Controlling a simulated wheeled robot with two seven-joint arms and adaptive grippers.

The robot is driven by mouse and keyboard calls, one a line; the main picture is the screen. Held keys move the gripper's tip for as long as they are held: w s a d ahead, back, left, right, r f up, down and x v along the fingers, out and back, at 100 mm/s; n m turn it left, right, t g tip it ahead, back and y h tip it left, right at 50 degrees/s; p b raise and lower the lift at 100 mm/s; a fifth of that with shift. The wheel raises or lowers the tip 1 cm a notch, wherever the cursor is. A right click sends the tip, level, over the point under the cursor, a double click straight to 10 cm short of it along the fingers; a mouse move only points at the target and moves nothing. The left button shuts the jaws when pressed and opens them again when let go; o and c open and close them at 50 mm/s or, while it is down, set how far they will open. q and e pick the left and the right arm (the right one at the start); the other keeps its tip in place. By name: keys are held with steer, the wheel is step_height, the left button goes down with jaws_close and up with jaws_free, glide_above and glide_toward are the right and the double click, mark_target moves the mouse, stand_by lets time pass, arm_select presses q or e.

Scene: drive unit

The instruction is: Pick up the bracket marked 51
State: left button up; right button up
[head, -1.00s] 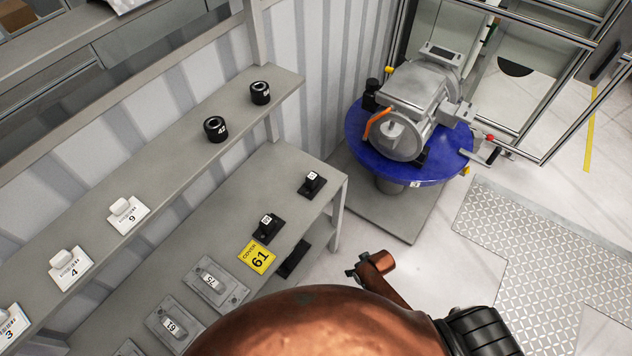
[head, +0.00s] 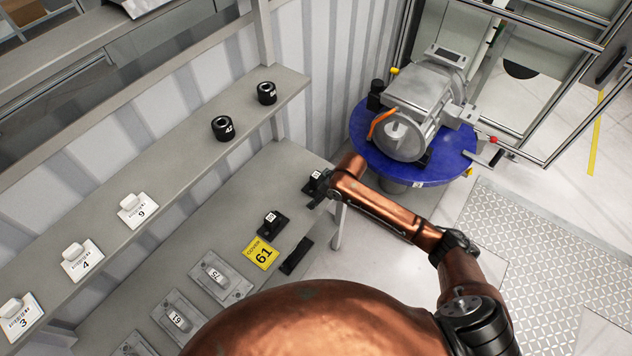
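Two small black brackets with white labels stand on the lower grey shelf. The far bracket (head: 315,181) is near the shelf's right end, and the nearer bracket (head: 271,224) is behind the yellow sign. Their label digits are too small to read surely, so I cannot tell which is 51. My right arm reaches in from the right. My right gripper (head: 318,196) is at the far bracket, partly overlapping it in the view. Its fingers are small and partly hidden, so I cannot tell whether they are open or touching the bracket. My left gripper is not in view.
A yellow sign marked 61 (head: 261,253) and grey covers (head: 222,278) lie on the lower shelf (head: 215,215). The upper shelf holds black rings (head: 222,128) and white labelled parts (head: 136,210). A blue round table (head: 440,168) bears a grey drive unit (head: 412,110).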

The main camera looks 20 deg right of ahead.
step_height(320, 180, up, 6)
steer(key=f, duration=0.1)
glide_above(316, 175)
steer(key=s+d, duration=0.2)
steer(key=shift+h, duration=0.3)
steer(key=x, duration=0.7)
steer(key=shift+w+a, duration=0.1)
steer(key=shift+c, duration=0.7)
jaws_close()
